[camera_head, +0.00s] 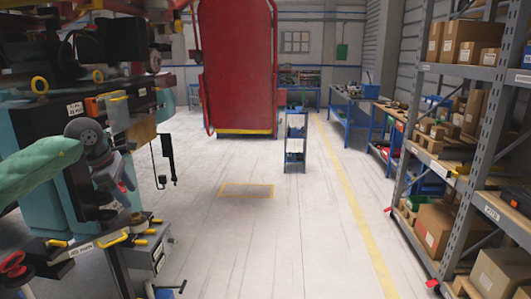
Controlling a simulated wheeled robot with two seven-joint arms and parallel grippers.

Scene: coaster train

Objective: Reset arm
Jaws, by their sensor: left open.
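My left arm comes in from the left edge in a green cover, with a grey round joint at its end. My left gripper (119,190) hangs below that joint, in front of the cluttered equipment at left. It is open, and I see nothing held between its fingers. Its fingertips are small and hard to separate from the dark parts behind. My right gripper is not in view.
A tool cart (150,262) with yellow handles stands close at lower left. Shelving with cardboard boxes (435,228) lines the right. A tall red panel (238,70) and a small blue-grey trolley (295,143) stand farther back. The central floor (285,245) is clear.

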